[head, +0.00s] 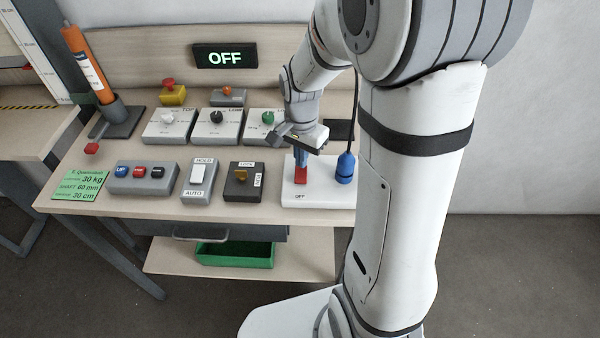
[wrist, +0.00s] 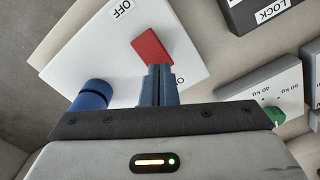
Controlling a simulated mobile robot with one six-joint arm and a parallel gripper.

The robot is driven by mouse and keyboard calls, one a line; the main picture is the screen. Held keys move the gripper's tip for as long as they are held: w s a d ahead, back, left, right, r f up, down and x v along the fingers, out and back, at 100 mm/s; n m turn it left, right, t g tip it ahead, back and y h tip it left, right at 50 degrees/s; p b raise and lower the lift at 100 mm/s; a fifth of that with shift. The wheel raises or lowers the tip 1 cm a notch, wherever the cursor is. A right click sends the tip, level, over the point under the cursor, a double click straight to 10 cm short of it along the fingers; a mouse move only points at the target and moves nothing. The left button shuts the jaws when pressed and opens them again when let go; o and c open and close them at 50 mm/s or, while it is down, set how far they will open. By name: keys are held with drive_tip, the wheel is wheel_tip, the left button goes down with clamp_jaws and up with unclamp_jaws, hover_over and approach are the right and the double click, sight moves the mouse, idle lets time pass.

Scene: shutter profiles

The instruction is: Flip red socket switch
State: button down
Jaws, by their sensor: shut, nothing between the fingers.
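The red socket switch (head: 301,175) sits on a white socket box (head: 318,194) at the front right of the bench. It also shows in the wrist view as a red rocker (wrist: 152,47) on the white box (wrist: 75,60), near an "OFF" label. My gripper (head: 301,162) is shut and empty, with its blue fingertips pointing down at the far end of the red switch. In the wrist view the closed fingers (wrist: 158,75) reach the switch's near edge; I cannot tell whether they touch it. A blue plug (head: 345,168) stands in the box right of the switch.
A display (head: 225,56) reads "OFF". A dark LOCK box (head: 243,182), a HOLD/AUTO switch (head: 198,182) and a push-button box (head: 146,178) lie to the left. Several knob boxes, including a green-knobbed one (head: 265,125), stand behind. A black cable rises from the plug.

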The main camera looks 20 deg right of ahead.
drive_tip(key=shift+f+b, duration=0.5)
drive_tip(key=shift+f, duration=0.25)
drive_tip(key=shift+r, duration=0.1)
drive_tip(key=shift+r+p, duration=2.65)
drive_tip(key=shift+r, duration=0.85)
drive_tip(key=s+r+n+t, duration=0.3)
drive_tip(key=s+r+n, duration=0.6)
drive_tip(key=s, duration=0.5)
drive_tip(key=shift+s+r+n, duration=0.15)
drive_tip(key=shift+r+n, duration=0.15)
drive_tip(key=shift+r, duration=0.35)
